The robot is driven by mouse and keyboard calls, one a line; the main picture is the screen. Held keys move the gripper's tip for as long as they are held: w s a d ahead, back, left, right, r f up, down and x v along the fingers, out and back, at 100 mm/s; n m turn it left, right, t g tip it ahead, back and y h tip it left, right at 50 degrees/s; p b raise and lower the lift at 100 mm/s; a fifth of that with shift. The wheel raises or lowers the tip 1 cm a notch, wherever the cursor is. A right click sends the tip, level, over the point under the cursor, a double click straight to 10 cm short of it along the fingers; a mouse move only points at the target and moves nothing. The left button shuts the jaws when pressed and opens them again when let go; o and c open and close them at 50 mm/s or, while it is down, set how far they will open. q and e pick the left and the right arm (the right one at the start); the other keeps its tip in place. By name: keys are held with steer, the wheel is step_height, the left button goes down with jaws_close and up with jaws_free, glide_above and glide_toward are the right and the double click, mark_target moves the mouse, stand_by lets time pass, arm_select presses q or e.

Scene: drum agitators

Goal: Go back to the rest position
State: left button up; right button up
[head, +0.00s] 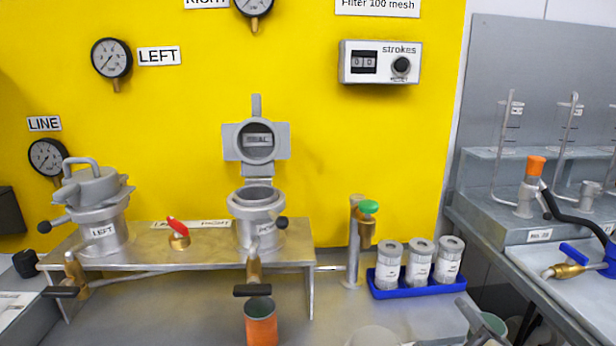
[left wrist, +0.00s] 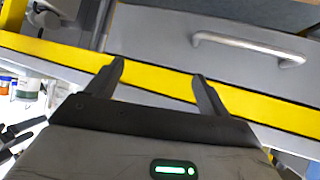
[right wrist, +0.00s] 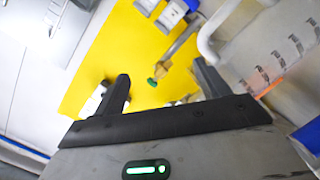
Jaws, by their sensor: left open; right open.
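My left gripper (left wrist: 160,82) shows in the left wrist view with its two black fingers apart and nothing between them. It hangs before a grey drawer front with a yellow edge strip. My right gripper (right wrist: 162,85) shows in the right wrist view, also open and empty. Beyond its fingers are the yellow panel and a green-knobbed valve (right wrist: 153,81), out of reach of the fingertips. Neither gripper shows in the head view.
On the bench stand a closed LEFT pot (head: 103,232), a right pot with its lid raised (head: 255,205), an orange cup (head: 261,322) and a blue tray (head: 416,289) with three labelled canisters. A side bench (head: 540,236) stands at right. A drawer handle (left wrist: 248,46) juts out near my left gripper.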

steer(key=s+f+m+g, duration=0.9)
steer(key=s+f+g, duration=0.3)
steer(key=s+f, duration=0.65)
steer(key=w+a+f+t+y, duration=0.3)
steer(key=w+a+t, duration=0.2)
steer(key=t, duration=0.1)
steer(key=shift+w+a+f+n+y, duration=0.15)
steer(key=shift+w+f+n+y, duration=0.1)
steer(key=shift+w+n+y, duration=0.1)
